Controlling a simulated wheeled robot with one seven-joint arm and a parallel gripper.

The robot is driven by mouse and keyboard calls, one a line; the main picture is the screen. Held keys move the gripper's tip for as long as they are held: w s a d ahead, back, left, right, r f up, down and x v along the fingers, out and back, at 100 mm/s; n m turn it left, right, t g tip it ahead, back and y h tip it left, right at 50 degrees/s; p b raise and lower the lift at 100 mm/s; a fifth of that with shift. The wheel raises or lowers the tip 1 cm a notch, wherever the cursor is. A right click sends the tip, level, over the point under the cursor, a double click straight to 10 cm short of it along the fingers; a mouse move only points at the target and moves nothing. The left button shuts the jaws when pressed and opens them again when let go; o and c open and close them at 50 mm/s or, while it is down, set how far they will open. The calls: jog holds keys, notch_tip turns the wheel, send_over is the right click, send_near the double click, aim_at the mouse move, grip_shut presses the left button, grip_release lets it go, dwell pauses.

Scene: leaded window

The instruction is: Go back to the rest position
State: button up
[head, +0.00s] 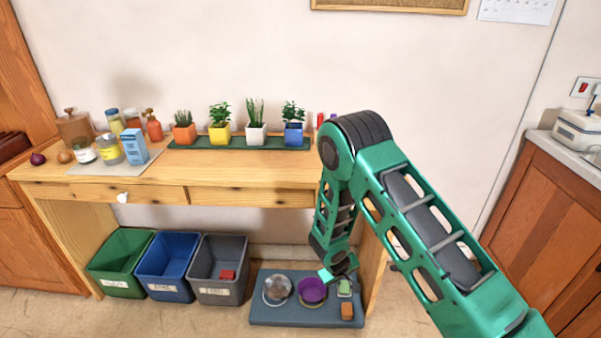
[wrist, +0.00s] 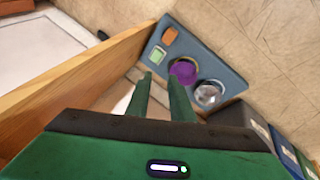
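My green arm reaches down in front of the right end of the wooden table in the head view, and my gripper (head: 338,272) hangs low there, above the blue-grey mat on the floor. In the wrist view, the two green fingers of my gripper (wrist: 159,77) stand apart with a gap between them and nothing held. The fingers point toward the table's wooden side and the mat (wrist: 222,72). In the head view, part of the table's right end is hidden behind my arm.
The mat (head: 300,317) holds a metal bowl (head: 277,290), a purple bowl (head: 313,291), a green item and an orange block (head: 347,310). Green, blue and grey bins (head: 220,292) stand left of it. Potted plants and jars stand on the table (head: 230,172). A cabinet (head: 545,220) stands right.

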jog(key=s+d+r+m+g+h, duration=0.1)
jog(key=d+r+m, duration=0.1)
jog(key=d+r, duration=0.5)
jog(key=d+r+m, duration=0.1)
jog(key=d+r, duration=0.4)
jog(key=r, duration=0.5)
jog(key=s+d+r+m+g, duration=0.1)
jog(key=s+d+r+m, duration=0.1)
jog(key=s+d+r, duration=0.4)
jog(key=s+d+r+m+g, duration=0.1)
jog(key=s+d+r, duration=0.25)
jog(key=r, duration=0.35)
jog(key=s+d+r+m+g+y, duration=0.1)
jog(key=s+d+r+m, duration=0.15)
jog(key=s+r, duration=0.3)
jog(key=s+d+r+m, duration=0.1)
jog(key=s+d+r, duration=0.25)
jog(key=s, duration=0.35)
jog(key=s+r+m+y, duration=0.1)
jog(key=s+r, duration=0.1)
jog(key=s, duration=0.6)
jog(key=s+a+r+y, duration=0.1)
jog(key=s+r, duration=0.1)
jog(key=s, duration=0.6)
jog(key=shift+a+r+m+g+y, duration=0.15)
jog(key=shift+r+m+g+y, duration=0.15)
jog(key=shift+m, duration=0.05)
